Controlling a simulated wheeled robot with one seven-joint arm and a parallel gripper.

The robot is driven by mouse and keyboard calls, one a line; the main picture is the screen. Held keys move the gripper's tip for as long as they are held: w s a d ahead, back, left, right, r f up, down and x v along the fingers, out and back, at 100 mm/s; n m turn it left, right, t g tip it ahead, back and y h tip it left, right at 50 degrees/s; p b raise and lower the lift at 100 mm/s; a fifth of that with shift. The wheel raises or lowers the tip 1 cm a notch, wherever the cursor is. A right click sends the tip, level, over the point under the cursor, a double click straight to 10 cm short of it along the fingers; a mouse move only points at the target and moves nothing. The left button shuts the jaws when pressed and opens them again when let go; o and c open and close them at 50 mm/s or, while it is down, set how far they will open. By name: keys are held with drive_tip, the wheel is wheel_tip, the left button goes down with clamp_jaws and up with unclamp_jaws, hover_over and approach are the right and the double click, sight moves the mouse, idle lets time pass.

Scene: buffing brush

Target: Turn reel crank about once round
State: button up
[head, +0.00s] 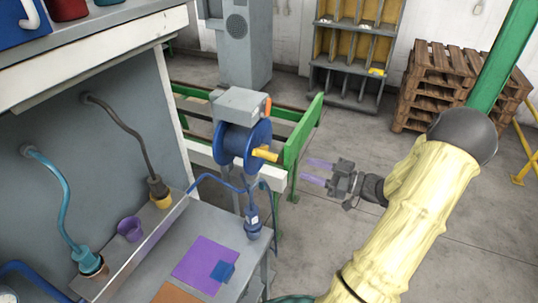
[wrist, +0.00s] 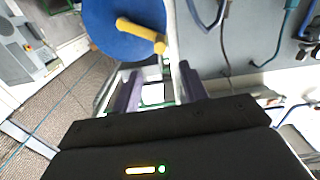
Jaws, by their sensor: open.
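The reel (head: 243,145) is a blue drum under a grey housing, mounted on a post beside the bench. Its yellow crank (head: 265,155) sticks out to the right. In the wrist view the blue reel (wrist: 125,25) is at the top, with the yellow crank (wrist: 140,35) across its face. My gripper (head: 318,173) is to the right of the crank, apart from it, with its purple fingers pointing left at the reel. In the wrist view my gripper (wrist: 160,85) has its two fingers spread with nothing between them. The crank lies beyond the fingertips.
A green rail (head: 305,135) stands behind the reel. A blue hose runs from the reel to a nozzle (head: 253,222) at the bench edge. The bench (head: 228,220) holds purple and blue pads. Pallets (head: 440,80) are stacked at the back right.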

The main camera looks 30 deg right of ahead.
sight(269, 156)
drive_tip(key=p+x, duration=0.3)
drive_tip(key=x, duration=1)
drive_tip(key=shift+w+a, duration=0.2)
drive_tip(key=shift+w, duration=0.1)
drive_tip(key=shift+s, duration=0.1)
clamp_jaws()
